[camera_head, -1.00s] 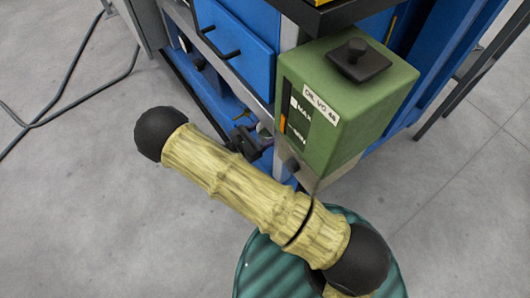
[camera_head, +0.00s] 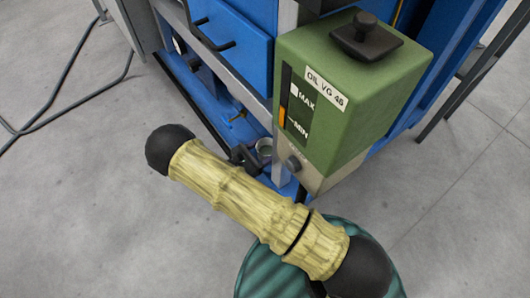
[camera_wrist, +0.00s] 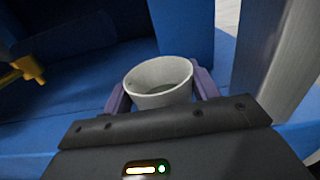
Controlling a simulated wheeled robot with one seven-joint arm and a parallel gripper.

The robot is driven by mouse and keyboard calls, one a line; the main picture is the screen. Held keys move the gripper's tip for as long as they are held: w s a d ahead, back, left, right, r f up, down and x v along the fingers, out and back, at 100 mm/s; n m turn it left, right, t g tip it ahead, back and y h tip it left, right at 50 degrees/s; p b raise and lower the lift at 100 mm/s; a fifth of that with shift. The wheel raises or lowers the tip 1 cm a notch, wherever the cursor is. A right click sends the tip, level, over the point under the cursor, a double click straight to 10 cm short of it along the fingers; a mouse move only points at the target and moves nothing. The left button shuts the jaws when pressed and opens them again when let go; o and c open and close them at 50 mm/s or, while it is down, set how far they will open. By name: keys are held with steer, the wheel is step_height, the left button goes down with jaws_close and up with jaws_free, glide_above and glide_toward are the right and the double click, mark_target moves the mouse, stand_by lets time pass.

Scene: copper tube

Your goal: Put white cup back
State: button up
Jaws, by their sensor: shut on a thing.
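A white cup (camera_wrist: 160,78) sits between the purple fingers of my gripper (camera_wrist: 163,88) in the wrist view. Its open top faces up and towards the camera, with one finger on each side. The cup also shows small in the head view (camera_head: 265,148), low beside the blue machine's post. My gripper (camera_head: 250,156) is shut on it there, partly hidden by my arm. The blue base of the machine lies below and behind the cup. I cannot tell whether the cup touches it.
A green oil tank (camera_head: 345,85) hangs at the machine's corner, close to my arm. A blue drawer (camera_head: 235,40) is above. A grey post (camera_wrist: 292,65) stands right of the cup, a yellow part (camera_wrist: 22,70) at the left.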

steer(key=shift+f, duration=0.35)
steer(key=o, duration=1.1)
steer(key=shift+r, duration=0.15)
steer(key=shift+s+a+p, duration=0.2)
steer(key=shift+a+p, duration=0.05)
steer(key=shift+p, duration=0.05)
steer(key=p+v, duration=0.3)
steer(key=v, duration=0.8)
steer(key=shift+s+a, duration=0.1)
steer(key=shift+s, duration=0.05)
